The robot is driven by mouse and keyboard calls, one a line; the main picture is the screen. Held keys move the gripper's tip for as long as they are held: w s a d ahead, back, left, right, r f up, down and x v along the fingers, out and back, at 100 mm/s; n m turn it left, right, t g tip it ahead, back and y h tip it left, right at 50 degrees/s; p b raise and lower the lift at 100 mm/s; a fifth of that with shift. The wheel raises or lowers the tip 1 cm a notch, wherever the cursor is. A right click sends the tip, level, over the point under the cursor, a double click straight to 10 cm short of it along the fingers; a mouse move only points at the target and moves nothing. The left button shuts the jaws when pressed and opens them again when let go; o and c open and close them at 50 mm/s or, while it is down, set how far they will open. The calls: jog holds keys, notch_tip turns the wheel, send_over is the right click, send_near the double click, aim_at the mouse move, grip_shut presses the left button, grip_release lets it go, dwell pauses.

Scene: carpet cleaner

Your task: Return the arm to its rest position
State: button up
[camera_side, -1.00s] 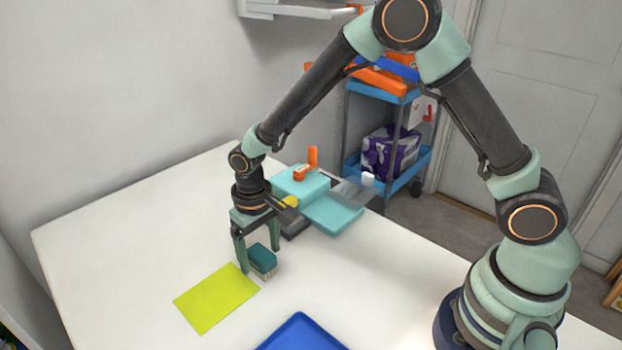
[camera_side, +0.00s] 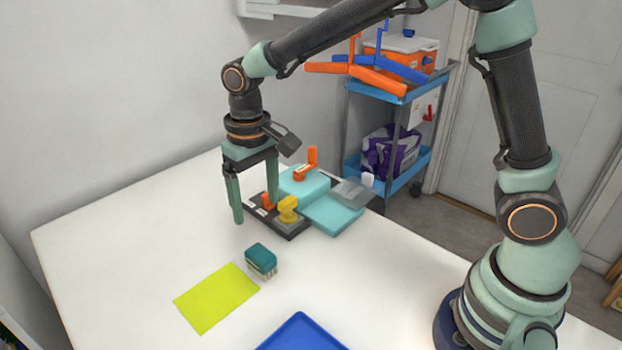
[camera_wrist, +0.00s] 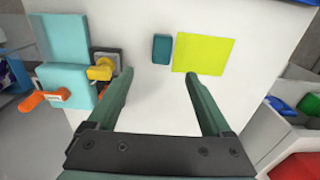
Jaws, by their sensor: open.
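My gripper (camera_side: 256,208) is open and empty, raised above the white table, its fingers pointing down. In the wrist view its two fingers (camera_wrist: 160,75) are spread wide with nothing between them but table further down. A teal brush (camera_side: 261,259) with pale bristles stands on the table in front of the gripper, apart from it. The brush also shows in the wrist view (camera_wrist: 161,49), beside the yellow-green cloth (camera_wrist: 203,54). That cloth (camera_side: 216,298) lies flat on the table.
A teal carpet cleaner (camera_side: 331,214) with orange and yellow parts sits just behind and right of the gripper. A blue tray (camera_side: 302,334) is at the front edge. A blue-shelved cart (camera_side: 385,170) stands beyond the table. The table's left side is clear.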

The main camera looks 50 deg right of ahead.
jog(key=s+d+r+t, duration=0.5)
jog(key=s+d+r, duration=0.4)
jog(key=d, duration=0.5)
jog(key=s, duration=0.2)
jog(key=shift+s+d+r, duration=0.15)
jog(key=shift+s+r, duration=0.1)
jog(key=shift+s, duration=0.1)
